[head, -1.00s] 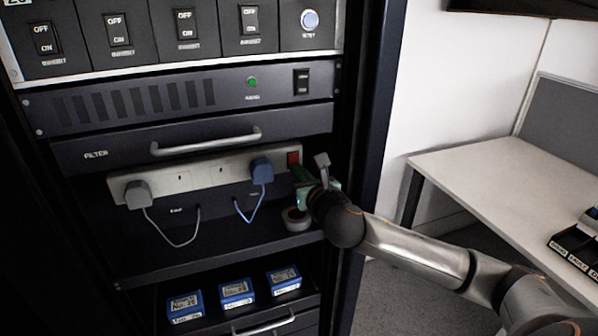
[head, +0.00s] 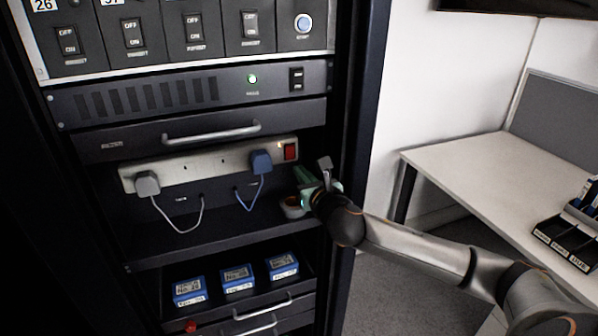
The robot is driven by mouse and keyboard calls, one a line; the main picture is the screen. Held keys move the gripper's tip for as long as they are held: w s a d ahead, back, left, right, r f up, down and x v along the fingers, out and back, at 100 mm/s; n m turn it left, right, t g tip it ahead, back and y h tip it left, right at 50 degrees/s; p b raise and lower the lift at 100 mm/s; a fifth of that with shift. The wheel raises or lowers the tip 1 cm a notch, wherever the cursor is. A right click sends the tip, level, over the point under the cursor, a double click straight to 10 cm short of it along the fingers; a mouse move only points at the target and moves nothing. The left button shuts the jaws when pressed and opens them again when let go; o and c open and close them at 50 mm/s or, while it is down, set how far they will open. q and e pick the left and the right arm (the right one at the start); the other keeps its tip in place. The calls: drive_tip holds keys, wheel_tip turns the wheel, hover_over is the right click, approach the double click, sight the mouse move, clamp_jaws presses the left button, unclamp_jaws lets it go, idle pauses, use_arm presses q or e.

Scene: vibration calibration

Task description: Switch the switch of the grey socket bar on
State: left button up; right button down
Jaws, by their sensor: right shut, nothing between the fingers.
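The grey socket bar (head: 215,163) runs across the open rack shelf, a little tilted in the picture. A grey plug (head: 147,184) sits at the bar's left end and a blue plug (head: 261,162) near the switch. My right gripper (head: 301,176) is shut and empty, just below and slightly right of the switch, apparently apart from it. My left gripper is not in view.
Several blue boxes (head: 237,279) stand below. The filter drawer handle (head: 211,133) projects above the bar. The rack's right post (head: 348,120) stands close to my right arm.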

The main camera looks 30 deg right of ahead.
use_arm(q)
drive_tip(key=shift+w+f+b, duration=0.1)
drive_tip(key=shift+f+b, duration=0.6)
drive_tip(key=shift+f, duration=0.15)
use_arm(e)
drive_tip(key=f+v, duration=0.2)
drive_tip(key=v, duration=0.7)
drive_tip(key=shift+s, duration=0.35)
drive_tip(key=shift+a+f, duration=0.1)
drive_tip(key=shift+f, duration=0.05)
